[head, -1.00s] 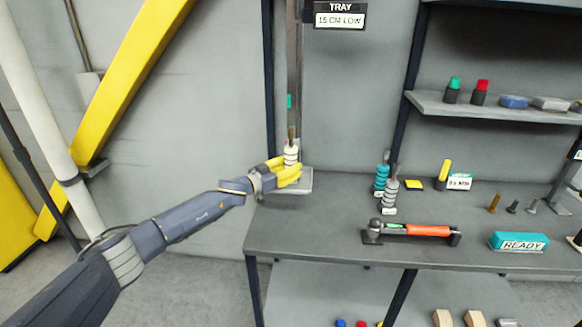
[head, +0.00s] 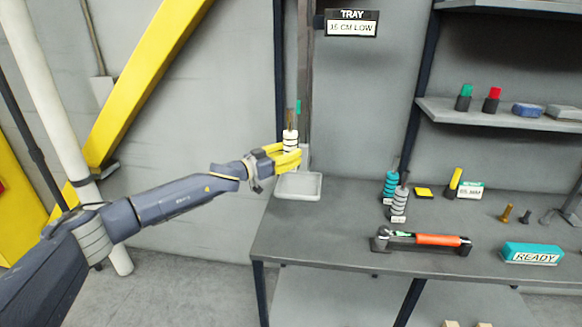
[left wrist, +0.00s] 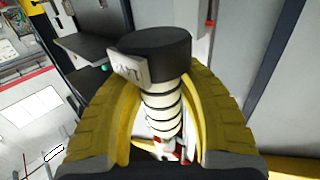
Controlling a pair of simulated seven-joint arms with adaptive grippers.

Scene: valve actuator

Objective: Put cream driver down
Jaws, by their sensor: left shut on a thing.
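The cream driver (head: 290,141) has a ribbed cream handle and stands roughly upright in my left gripper (head: 288,158). The yellow fingers are closed around its handle. In the left wrist view the cream ribbed handle (left wrist: 163,106) shows between the two yellow fingers, with a black cap (left wrist: 155,52) and a white label (left wrist: 128,68) at its end. The driver is held above a small pale tray (head: 298,186) at the left back corner of the bench. The gripper hides part of the driver. My right gripper is in neither view.
A teal driver (head: 390,186) and a grey driver (head: 399,204) stand right of the tray. An orange-handled tool (head: 437,240) lies near the bench front, beside a teal READY block (head: 532,253). A vertical post (head: 304,85) rises behind the tray. Bare bench (head: 330,215) lies between.

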